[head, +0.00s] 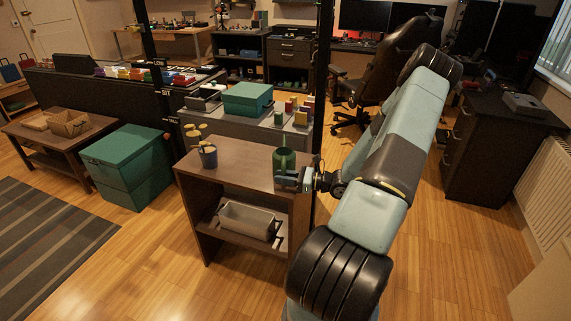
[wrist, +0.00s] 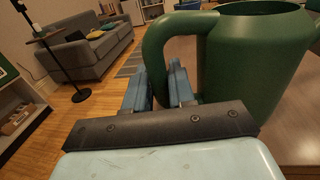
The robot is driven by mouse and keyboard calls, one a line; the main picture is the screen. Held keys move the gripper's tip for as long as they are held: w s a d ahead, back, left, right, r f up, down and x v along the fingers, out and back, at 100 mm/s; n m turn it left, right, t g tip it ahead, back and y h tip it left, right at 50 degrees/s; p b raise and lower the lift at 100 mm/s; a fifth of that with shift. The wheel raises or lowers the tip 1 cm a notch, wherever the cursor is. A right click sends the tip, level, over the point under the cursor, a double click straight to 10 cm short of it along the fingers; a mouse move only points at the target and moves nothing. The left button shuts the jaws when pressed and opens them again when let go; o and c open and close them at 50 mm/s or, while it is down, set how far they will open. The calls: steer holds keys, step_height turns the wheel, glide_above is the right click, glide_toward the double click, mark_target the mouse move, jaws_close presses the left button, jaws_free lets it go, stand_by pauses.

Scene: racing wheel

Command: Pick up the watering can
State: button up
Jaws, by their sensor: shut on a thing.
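The green watering can (head: 284,158) is upright at the right end of the brown shelf unit's top (head: 245,165). Its body (wrist: 252,58) and looped handle (wrist: 157,45) fill the upper right of the wrist view. My gripper (head: 290,181) is at the can's near side. In the wrist view my gripper (wrist: 160,74) has its two blue fingers on either side of the handle's lower part, shut on it. The can's base is partly hidden by the gripper, so I cannot tell whether it touches the top.
A dark blue cup (head: 208,157) with yellow round-topped items stands at the left of the shelf top. A grey bin (head: 246,220) sits on the lower shelf. A dark post (head: 321,80) rises behind the can. Teal boxes (head: 128,165) stand left; wooden floor is clear in front.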

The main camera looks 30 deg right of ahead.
mark_target(283, 163)
jaws_close()
steer(key=shift+r, duration=0.15)
steer(key=shift+r, duration=4.9)
